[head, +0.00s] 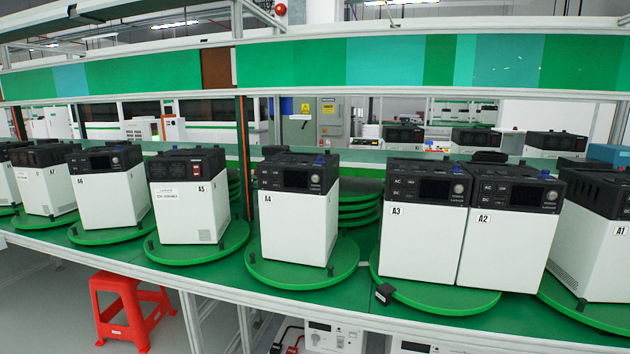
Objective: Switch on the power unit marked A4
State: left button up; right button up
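The power unit marked A4 (293,225) stands upright near the middle of the head view, a white box with a black top section. Its label is at the upper left of the white front. The black panel (297,179) faces me, with a small dark screen and a knob at the right; I cannot tell any lit indicator. It stands on a round green turntable (267,274). Neither of my grippers is in view.
Units A3 (420,240) and A2 (505,250) share a turntable at the right; A1 (592,250) is at the far right. A5 (188,210) and A6 (108,200) stand left. A small black block (385,293) sits at the A3 turntable's edge. A red stool (128,305) stands below.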

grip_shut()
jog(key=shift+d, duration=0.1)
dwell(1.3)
